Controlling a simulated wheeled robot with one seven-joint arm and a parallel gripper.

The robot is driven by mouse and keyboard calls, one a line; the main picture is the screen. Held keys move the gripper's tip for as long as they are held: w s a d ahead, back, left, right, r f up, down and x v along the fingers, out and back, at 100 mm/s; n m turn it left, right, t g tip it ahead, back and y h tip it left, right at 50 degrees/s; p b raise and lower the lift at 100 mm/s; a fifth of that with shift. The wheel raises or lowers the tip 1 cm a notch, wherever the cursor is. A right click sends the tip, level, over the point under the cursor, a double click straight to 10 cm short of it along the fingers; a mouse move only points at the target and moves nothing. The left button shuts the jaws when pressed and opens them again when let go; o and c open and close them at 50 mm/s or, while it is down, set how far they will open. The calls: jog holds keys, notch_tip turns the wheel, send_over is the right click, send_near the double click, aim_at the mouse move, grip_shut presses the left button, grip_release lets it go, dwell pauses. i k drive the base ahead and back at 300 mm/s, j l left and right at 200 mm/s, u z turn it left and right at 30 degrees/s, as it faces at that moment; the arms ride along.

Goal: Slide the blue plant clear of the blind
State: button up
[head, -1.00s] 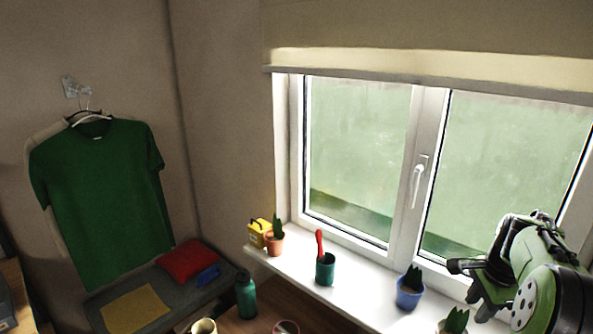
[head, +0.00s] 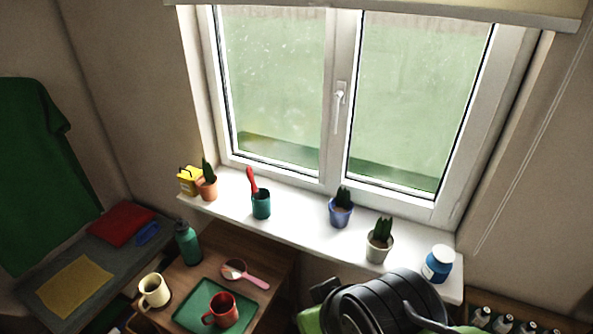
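The blue plant (head: 341,212) is a dark green cactus in a blue pot. It stands upright on the white windowsill (head: 300,231), near the middle of the window. The cream blind (head: 440,8) hangs across the top of the window, and only its lower edge shows. In this view the blind's edge is well above the plant. My black and green arm (head: 385,303) is at the bottom right, in front of the sill and apart from the blue plant. I cannot make out the gripper's fingertips, so its opening is unclear.
On the sill, a terracotta-potted plant (head: 207,188), a yellow box (head: 188,181) and a teal cup (head: 261,205) stand left. A white-potted cactus (head: 379,246) and a blue jar (head: 438,264) stand right. The window handle (head: 338,105) projects above the blue plant.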

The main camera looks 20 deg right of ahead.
aim_at(341, 208)
jog(key=i+u, duration=0.15)
jog(key=u, duration=0.35)
jog(key=i+l+u, duration=0.1)
jog(key=u, duration=0.4)
jog(key=i+l+u, duration=0.15)
jog(key=u, duration=0.35)
